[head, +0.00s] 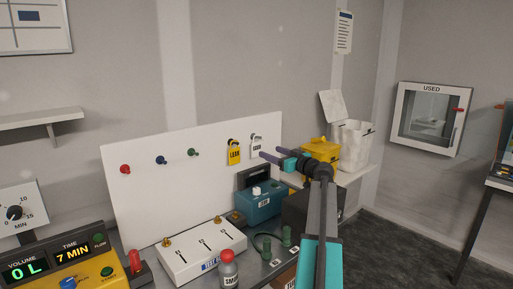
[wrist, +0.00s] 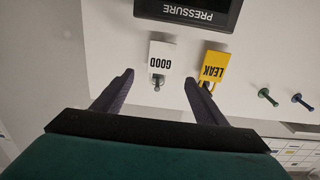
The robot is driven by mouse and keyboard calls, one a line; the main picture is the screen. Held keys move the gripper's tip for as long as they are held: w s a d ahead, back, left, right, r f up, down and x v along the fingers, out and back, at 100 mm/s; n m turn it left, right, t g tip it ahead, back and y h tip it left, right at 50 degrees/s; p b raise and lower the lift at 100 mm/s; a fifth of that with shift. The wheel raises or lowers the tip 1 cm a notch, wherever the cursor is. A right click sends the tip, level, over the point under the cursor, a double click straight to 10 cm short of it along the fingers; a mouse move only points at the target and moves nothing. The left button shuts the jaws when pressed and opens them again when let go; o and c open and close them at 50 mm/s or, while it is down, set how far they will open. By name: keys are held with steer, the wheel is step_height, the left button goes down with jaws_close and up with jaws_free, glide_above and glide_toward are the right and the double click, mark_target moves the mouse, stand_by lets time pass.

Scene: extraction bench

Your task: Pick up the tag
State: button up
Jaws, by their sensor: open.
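Two tags hang on pegs on the white board. The white GOOD tag (head: 256,149) also shows in the wrist view (wrist: 162,54), upside down. The yellow LEAK tag (head: 234,154) hangs to its left in the head view and shows at the right in the wrist view (wrist: 214,66). My gripper (head: 270,153) is open and empty, just right of the GOOD tag in the head view. In the wrist view, its fingertips (wrist: 159,78) lie apart on either side of the GOOD tag's peg. I see no contact with either tag.
The white board (head: 130,190) carries red, blue and green pegs (head: 192,153) on its left. A dark PRESSURE display (wrist: 190,12) and a teal box (head: 258,206) sit below the tags. A yellow bin (head: 320,152) stands to the right.

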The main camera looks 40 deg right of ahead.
mark_target(257, 147)
steer(key=shift+w+d+p, duration=0.15)
steer(key=shift+w+p, duration=0.25)
steer(key=shift+w, duration=1.5)
steer(key=shift+w+d+p, duration=0.2)
steer(key=shift+w+p, duration=1.2)
steer(key=shift+w, duration=0.8)
steer(key=shift+w+f, duration=0.15)
steer(key=shift+w, duration=0.25)
steer(key=c, duration=1.1)
